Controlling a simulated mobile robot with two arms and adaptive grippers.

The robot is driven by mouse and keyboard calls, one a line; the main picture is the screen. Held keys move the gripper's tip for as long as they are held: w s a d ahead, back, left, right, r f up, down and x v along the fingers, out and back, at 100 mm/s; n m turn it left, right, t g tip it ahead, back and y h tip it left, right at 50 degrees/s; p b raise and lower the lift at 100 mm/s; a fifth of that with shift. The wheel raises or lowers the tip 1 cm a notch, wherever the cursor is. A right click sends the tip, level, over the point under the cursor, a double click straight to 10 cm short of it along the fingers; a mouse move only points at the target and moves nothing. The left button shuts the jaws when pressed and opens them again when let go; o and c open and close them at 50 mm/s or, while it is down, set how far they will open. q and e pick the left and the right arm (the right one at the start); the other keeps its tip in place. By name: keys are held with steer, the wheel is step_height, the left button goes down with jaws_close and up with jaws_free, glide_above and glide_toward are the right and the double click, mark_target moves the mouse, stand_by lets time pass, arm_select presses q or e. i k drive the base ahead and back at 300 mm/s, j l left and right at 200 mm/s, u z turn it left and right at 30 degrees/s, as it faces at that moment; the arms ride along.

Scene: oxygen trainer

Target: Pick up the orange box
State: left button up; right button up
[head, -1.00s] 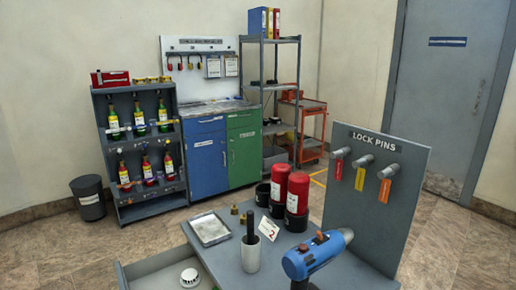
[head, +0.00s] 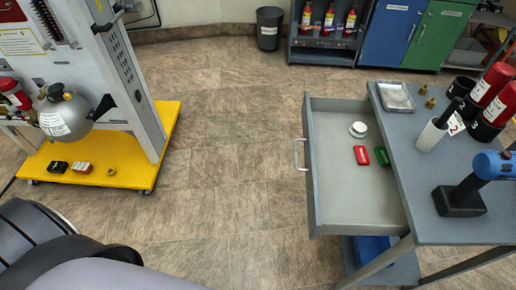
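A small orange-red box with a pale label (head: 82,167) lies on the yellow base (head: 130,178) of the trainer stand at the left in the head view. A black box (head: 57,167) is just left of it and a small brass ring (head: 112,172) is to its right. A red box (head: 361,155) and a green box (head: 382,156) lie in the open drawer (head: 350,205). My arm parts fill the lower left corner. Neither of my grippers can be made out.
A grey cylinder (head: 66,118) hangs on the trainer stand above the yellow base. The drawer juts out from the workbench (head: 445,225) at the right, which holds a blue tool (head: 490,168). The tiled floor between stand and drawer is clear.

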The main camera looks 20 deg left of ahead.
mark_target(78, 167)
steer(key=j+u, duration=0.15)
steer(key=u, duration=2.35)
steer(key=i+j+u, duration=0.2)
steer(key=i+u, duration=0.15)
steer(key=i+j+u, duration=0.1)
steer(key=i+u, duration=0.25)
steer(key=i, duration=2.1)
steer(key=i+j, duration=0.1)
steer(key=i, duration=2.05)
steer(key=i+z, duration=0.1)
steer(key=z, duration=0.4)
steer(key=i+z, duration=0.1)
steer(key=z, duration=0.35)
steer(key=i+j+z, duration=0.1)
steer(key=z, duration=0.4)
steer(key=j+z, duration=0.1)
steer(key=z, duration=0.35)
steer(key=i, duration=0.05)
